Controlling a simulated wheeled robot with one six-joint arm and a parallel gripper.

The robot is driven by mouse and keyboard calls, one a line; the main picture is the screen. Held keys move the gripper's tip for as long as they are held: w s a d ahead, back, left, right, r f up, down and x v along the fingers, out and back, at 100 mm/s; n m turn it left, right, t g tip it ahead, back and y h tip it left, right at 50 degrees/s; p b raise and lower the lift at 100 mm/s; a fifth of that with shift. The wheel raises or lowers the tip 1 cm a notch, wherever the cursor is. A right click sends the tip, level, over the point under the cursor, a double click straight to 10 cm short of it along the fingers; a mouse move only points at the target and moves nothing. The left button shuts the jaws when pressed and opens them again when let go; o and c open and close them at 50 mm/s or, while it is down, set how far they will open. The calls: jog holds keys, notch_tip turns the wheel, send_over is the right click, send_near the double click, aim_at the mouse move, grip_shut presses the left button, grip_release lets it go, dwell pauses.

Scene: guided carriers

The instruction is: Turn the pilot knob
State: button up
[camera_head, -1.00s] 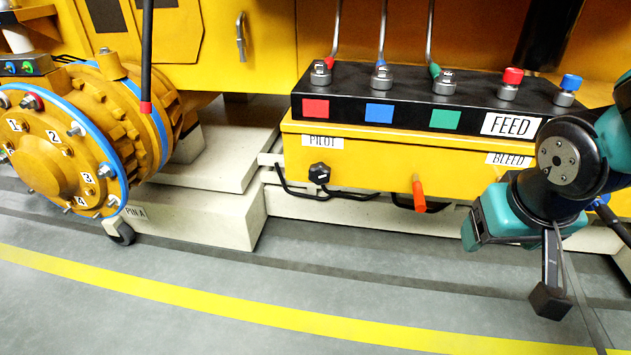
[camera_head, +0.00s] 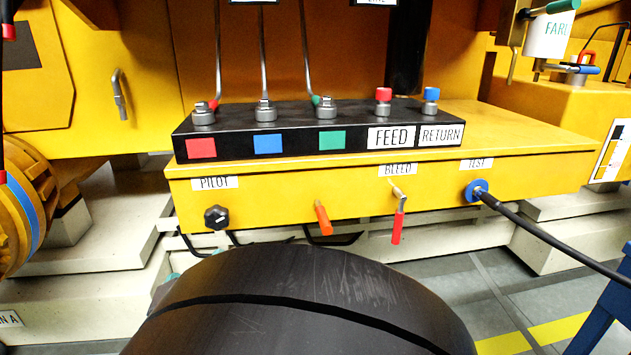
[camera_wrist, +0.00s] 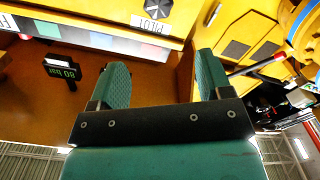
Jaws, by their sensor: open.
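The pilot knob (camera_head: 216,217) is a black lobed knob on the front of the yellow box, below the PILOT label (camera_head: 215,183). In the wrist view the knob (camera_wrist: 157,9) shows at the top edge, beside the upside-down PILOT label. My gripper (camera_wrist: 160,72) shows in the wrist view with its two teal fingers wide apart and nothing between them. The knob lies beyond the fingertips, apart from them, roughly in line with the gap. In the head view my dark arm link fills the bottom middle and my gripper is hidden.
An orange lever (camera_head: 323,218) and a red-handled valve (camera_head: 398,222) hang right of the knob. A black hose (camera_head: 555,243) runs from the blue TEST port (camera_head: 476,190). The black manifold (camera_head: 300,135) with fittings and pipes sits on top. A yellow flanged housing (camera_head: 22,215) stands left.

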aim_at(215, 220)
jog(key=p+x, duration=0.2)
jog(key=x, duration=1.3)
jog(key=shift+w+d, duration=0.1)
jog(key=shift+w, duration=0.25)
jog(key=shift+c, duration=0.4)
jog(key=c, duration=0.8)
jog(key=shift+c, duration=0.2)
jog(key=shift+f, duration=0.1)
